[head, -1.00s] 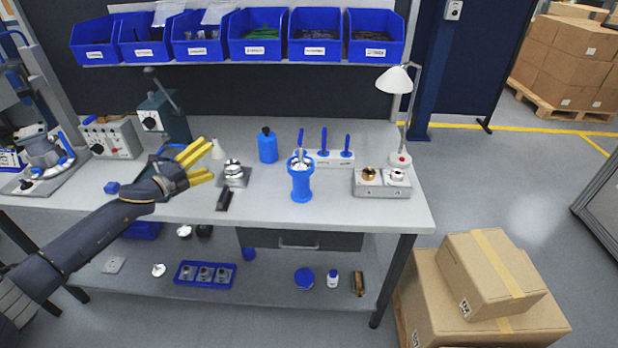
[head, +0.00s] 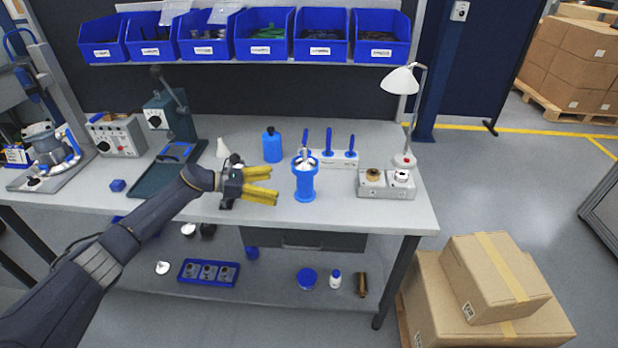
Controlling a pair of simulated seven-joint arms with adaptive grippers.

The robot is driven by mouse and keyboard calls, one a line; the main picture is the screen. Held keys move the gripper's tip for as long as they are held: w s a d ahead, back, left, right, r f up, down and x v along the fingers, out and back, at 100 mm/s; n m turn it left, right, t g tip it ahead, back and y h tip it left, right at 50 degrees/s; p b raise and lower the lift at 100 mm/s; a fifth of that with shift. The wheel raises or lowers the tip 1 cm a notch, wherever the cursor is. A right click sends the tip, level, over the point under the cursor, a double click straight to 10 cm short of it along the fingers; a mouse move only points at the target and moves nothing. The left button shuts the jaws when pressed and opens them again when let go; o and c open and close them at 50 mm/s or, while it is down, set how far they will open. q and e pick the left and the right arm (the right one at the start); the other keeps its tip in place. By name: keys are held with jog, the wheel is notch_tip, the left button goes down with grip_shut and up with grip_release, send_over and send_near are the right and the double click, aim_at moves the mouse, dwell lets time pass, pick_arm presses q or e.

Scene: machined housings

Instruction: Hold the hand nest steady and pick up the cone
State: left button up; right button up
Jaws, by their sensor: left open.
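My left gripper (head: 262,184), with yellow fingers, is over the middle of the bench. It is open, its fingers spread and pointing right, with nothing visible between them. The metal fixture with a black handle, which looks like the hand nest, is behind this gripper and almost wholly hidden; I cannot tell whether they touch. A small white cone-shaped object (head: 222,149) stands upright on the bench just behind the gripper and apart from it. I cannot be sure it is the cone of the task. My right gripper is out of view.
A blue cup-like holder (head: 305,183) stands just right of my fingers, with a blue bottle (head: 272,146) behind. A grey block (head: 386,188) with two round metal parts and a lamp (head: 400,82) are farther right. A lever press (head: 168,115) stands left.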

aim_at(302, 188)
pick_arm(q)
jog(key=shift+d+f+m, duration=0.3)
jog(key=shift+d, duration=0.4)
jog(key=shift+x, duration=4.45)
jog(key=c, duration=1.4)
jog(key=shift+o, duration=0.2)
